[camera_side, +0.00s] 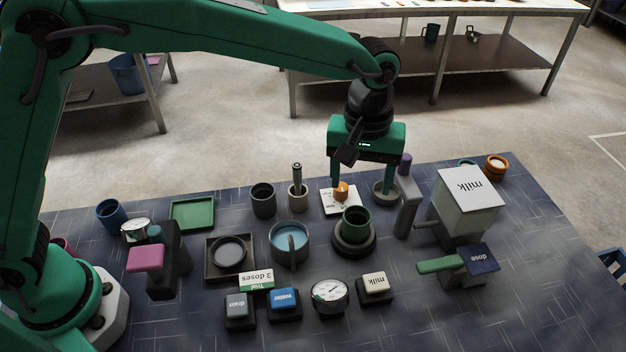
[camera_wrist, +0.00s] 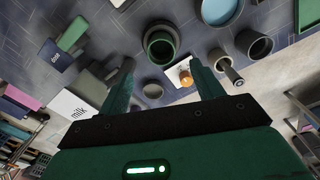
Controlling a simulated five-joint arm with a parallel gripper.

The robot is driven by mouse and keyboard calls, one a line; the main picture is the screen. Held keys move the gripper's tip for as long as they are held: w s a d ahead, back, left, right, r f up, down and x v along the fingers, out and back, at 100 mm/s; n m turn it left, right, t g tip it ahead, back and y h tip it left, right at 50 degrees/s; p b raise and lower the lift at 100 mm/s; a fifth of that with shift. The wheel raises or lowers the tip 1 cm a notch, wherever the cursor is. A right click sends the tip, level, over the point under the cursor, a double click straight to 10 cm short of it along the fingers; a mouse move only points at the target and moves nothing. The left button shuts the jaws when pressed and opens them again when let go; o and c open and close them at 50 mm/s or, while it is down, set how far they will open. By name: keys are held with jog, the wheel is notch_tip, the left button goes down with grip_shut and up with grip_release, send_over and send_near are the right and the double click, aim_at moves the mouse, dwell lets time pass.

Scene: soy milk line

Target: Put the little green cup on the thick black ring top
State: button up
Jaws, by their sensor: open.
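The little green cup (camera_side: 355,220) stands upright on the thick black ring (camera_side: 354,246), near the middle of the table. In the wrist view the cup (camera_wrist: 160,46) shows its open mouth, with the black ring (camera_wrist: 149,37) around and beneath it. My gripper (camera_side: 362,187) is open and empty. It hangs above the table, behind the cup in the side view and apart from it. In the wrist view the gripper (camera_wrist: 163,66) has its two fingers wide apart, with the cup showing beyond the gap. The cup's underside is hidden, so I cannot tell how it seats.
A white card with an orange object (camera_side: 341,191) and a shallow grey dish (camera_side: 385,194) lie close to my fingers. The milk box (camera_side: 468,200) and a grey purple-topped post (camera_side: 405,205) stand right. A blue-filled pot (camera_side: 289,243) is left of the ring. Buttons and a gauge line the front.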

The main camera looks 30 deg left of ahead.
jog(key=s+a+r+m+t, duration=0.1)
jog(key=s+a+r, duration=0.3)
jog(key=a, duration=0.5)
jog(key=s+a+r+m+t, duration=0.1)
jog(key=s+a+r, duration=0.1)
jog(key=a+r, duration=0.6)
jog(key=s+a+f+m+t, duration=0.1)
jog(key=s+a, duration=0.6)
jog(key=s+a+f+m+t, duration=0.1)
jog(key=s+a+f+t, duration=0.1)
jog(key=s+a, duration=0.5)
jog(key=shift+f+m, duration=0.25)
jog(key=shift+m, duration=0.05)
